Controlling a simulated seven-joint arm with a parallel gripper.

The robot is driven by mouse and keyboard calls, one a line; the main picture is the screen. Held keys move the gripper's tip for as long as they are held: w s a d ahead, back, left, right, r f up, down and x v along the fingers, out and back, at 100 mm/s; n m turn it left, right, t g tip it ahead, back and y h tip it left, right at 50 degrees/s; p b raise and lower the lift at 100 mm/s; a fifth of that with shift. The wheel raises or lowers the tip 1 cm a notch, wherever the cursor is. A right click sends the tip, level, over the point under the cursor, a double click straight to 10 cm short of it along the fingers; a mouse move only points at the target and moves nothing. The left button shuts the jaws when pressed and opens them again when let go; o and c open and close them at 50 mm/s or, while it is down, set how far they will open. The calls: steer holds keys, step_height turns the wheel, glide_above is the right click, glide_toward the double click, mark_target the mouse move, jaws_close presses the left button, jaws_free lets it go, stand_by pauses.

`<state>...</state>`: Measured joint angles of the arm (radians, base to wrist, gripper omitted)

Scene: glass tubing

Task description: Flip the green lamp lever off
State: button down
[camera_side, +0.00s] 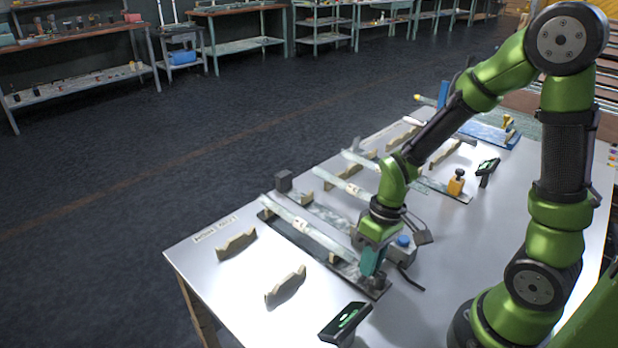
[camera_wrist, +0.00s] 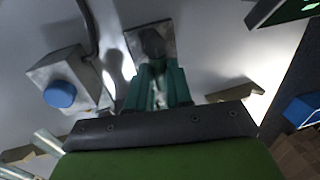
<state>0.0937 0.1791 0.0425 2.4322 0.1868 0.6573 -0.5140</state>
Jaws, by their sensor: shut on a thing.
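My gripper (camera_side: 372,262) has teal fingers and points down at the near end of a long dark rail. In the wrist view, its fingers (camera_wrist: 158,75) are close together at a dark knob (camera_wrist: 152,42) on a grey plate, shut on it as far as I can see. The fingers hide part of the contact. A pale glint shows between them. I cannot tell whether this knob is the green lamp lever. No green lamp is clearly visible. A grey box with a blue button (camera_wrist: 60,93) stands beside the gripper; the button also shows in the side view (camera_side: 403,240).
Black units with green displays stand at the table's near edge (camera_side: 345,322) and farther back (camera_side: 488,168). Several wooden cradles, one at the left (camera_side: 236,244), and glass tubes (camera_side: 308,229) lie around. A dark cable curves beside the grey box. An orange block (camera_side: 456,184) stands farther back.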

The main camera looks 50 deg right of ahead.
steer(key=c, duration=1)
jaws_free()
steer(key=shift+c, duration=0.2)
steer(key=d+r, duration=0.3)
steer(key=r, duration=1.3)
steer(key=shift+d+r, duration=0.2)
steer(key=shift+r, duration=0.1)
step_height(320, 180, up, 4)
steer(key=m+t, duration=0.4)
steer(key=t, duration=0.3)
glide_above(381, 272)
steer(key=shift+r, duration=0.1)
